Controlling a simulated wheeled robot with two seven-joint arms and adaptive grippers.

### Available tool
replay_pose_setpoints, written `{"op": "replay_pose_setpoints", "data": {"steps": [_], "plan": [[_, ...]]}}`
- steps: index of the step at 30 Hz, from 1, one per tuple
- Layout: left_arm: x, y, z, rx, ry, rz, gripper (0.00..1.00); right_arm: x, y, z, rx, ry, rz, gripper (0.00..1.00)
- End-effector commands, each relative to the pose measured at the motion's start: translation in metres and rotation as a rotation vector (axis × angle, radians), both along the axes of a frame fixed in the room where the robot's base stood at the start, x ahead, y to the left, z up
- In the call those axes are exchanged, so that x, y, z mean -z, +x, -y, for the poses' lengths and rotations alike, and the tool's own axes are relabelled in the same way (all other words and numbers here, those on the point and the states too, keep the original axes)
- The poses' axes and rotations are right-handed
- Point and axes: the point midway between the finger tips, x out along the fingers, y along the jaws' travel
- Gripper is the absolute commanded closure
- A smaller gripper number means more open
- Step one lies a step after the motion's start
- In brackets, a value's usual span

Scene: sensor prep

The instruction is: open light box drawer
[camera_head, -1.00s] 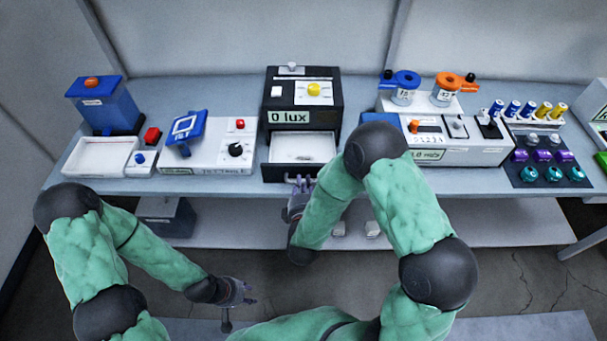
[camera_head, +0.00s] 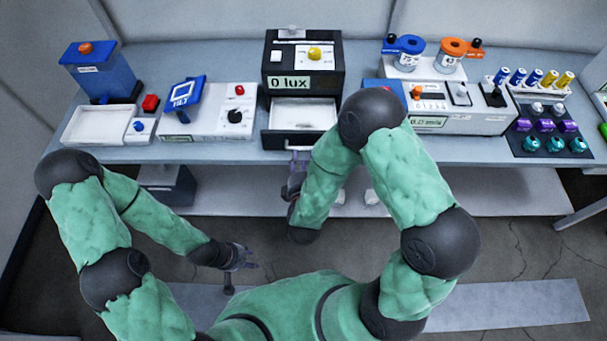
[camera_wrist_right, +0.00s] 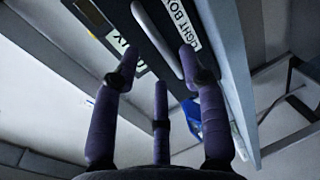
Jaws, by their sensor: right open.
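The black light box (camera_head: 278,62) stands on the bench with a "0 lux" label and a yellow knob. Its drawer (camera_head: 303,112) is pulled out, showing an empty white inside. The drawer handle (camera_head: 297,147) is on its black front; the right wrist view shows the handle bar (camera_wrist_right: 158,35) beside a "LIGHT BOX" label. My right gripper (camera_head: 297,165) is just in front of and below the handle. Its fingers (camera_wrist_right: 159,60) are spread open in the wrist view, near the bar, with nothing held. My left gripper (camera_head: 245,258) is low, away from the bench; its finger state is unclear.
Left of the box are a white panel with a blue display (camera_head: 183,94), a white tray (camera_head: 98,125) and a blue hopper (camera_head: 100,77). To the right are a white meter (camera_head: 455,110), two ringed cups and a rack of vials (camera_head: 550,130). Floor is clear in front.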

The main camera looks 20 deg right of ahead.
Motion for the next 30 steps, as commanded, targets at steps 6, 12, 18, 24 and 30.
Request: {"op": "replay_pose_setpoints", "data": {"steps": [6, 12, 18, 24, 30], "plan": [[0.0, 0.0, 0.0, 0.0, 0.0, 0.0, 0.6, -0.009, -0.04, -0.013, -0.006, 0.0, -0.001, 0.57], [0.0, 0.0, 0.0, 0.0, 0.0, 0.0, 0.6, -0.014, -0.062, -0.019, -0.005, -0.002, -0.002, 0.57], [0.0, 0.0, 0.0, 0.0, 0.0, 0.0, 0.6, -0.016, -0.072, -0.021, -0.002, -0.001, 0.0, 0.57], [0.0, 0.0, 0.0, 0.0, 0.0, 0.0, 0.6, -0.016, -0.073, -0.021, 0.001, -0.001, -0.001, 0.57], [0.0, 0.0, 0.0, 0.0, 0.0, 0.0, 0.6, -0.016, -0.073, -0.021, 0.0, -0.001, -0.001, 0.57]]}}
